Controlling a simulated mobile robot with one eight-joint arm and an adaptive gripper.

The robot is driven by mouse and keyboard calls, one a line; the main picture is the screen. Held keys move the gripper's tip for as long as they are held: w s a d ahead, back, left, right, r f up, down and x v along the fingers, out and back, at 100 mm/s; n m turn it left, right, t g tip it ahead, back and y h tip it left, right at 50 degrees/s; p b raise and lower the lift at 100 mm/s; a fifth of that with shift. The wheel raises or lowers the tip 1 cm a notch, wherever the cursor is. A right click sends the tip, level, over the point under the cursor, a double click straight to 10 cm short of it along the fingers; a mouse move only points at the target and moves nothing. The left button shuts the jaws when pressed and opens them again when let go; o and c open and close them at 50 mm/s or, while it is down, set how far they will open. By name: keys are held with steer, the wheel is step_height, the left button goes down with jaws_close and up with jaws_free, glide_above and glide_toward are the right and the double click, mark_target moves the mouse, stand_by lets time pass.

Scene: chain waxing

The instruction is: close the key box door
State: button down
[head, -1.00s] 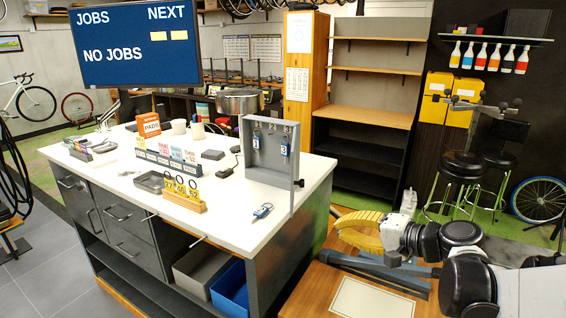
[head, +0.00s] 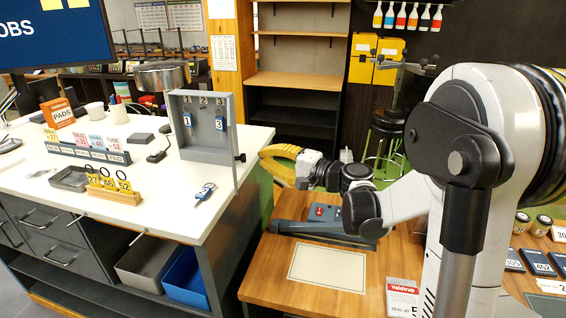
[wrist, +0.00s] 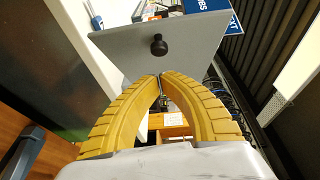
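The grey key box (head: 205,128) stands open on the white counter, with blue-tagged keys 1 and 3 hanging inside. Its door (head: 235,140) is swung out towards me at the box's right side, seen nearly edge-on, with a black knob (head: 240,158). In the wrist view the door (wrist: 185,50) is a broad grey panel with the knob (wrist: 158,45) just beyond my fingertips. My gripper (head: 262,153) has yellow ribbed fingers. In the wrist view its fingertips (wrist: 160,78) meet, with nothing seen between them. It is just right of the door, apparently not touching it.
A loose blue-tagged key (head: 205,192) lies on the counter (head: 160,215) in front of the box. A wooden bench (head: 270,280) stands below my arm.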

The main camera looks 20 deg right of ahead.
steer(key=shift+w+a, duration=0.1)
steer(key=shift+a, duration=1.15)
